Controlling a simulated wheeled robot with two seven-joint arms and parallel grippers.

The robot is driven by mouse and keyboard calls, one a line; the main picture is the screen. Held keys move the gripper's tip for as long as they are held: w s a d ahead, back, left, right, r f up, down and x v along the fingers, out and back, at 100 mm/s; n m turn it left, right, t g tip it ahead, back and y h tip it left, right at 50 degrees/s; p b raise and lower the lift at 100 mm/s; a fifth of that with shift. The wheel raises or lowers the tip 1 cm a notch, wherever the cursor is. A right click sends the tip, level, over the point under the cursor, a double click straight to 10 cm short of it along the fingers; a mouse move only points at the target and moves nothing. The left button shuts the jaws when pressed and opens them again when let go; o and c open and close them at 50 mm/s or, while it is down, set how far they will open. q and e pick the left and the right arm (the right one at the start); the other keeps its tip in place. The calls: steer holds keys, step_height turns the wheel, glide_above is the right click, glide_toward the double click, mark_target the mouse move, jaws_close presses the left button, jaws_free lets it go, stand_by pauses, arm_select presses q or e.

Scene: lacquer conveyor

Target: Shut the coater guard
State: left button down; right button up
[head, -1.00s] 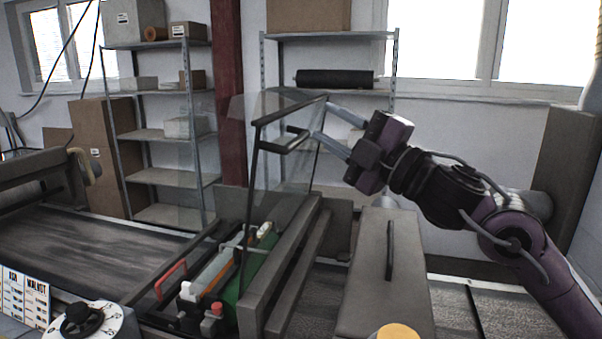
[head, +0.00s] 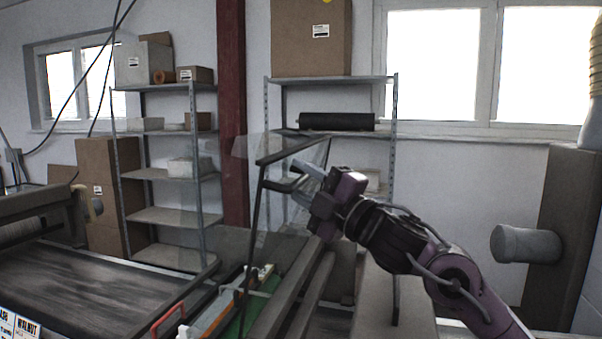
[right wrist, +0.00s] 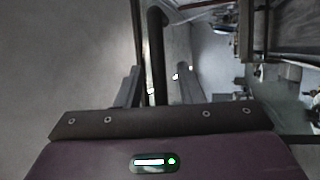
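The coater guard (head: 262,205), a clear panel in a dark frame, stands raised over the coater (head: 250,300), tilted up from the machine. Its dark handle (head: 284,185) sticks out near the top of the frame. My right gripper (head: 298,182) is at the handle from the right, its two fingers apart, one above and one below. In the right wrist view a dark bar (right wrist: 156,50), which looks like the handle, runs between the spread fingers. I cannot tell whether a finger touches it. My left gripper is not in view.
The conveyor belt (head: 110,285) runs at the left. A red loop handle (head: 168,320) is on the coater's near side. Metal shelves (head: 165,215) and a dark red post (head: 232,120) stand behind. A grey cylinder (head: 525,244) juts out at the right.

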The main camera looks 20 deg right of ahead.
steer(key=shift+c, duration=0.3)
jaws_close()
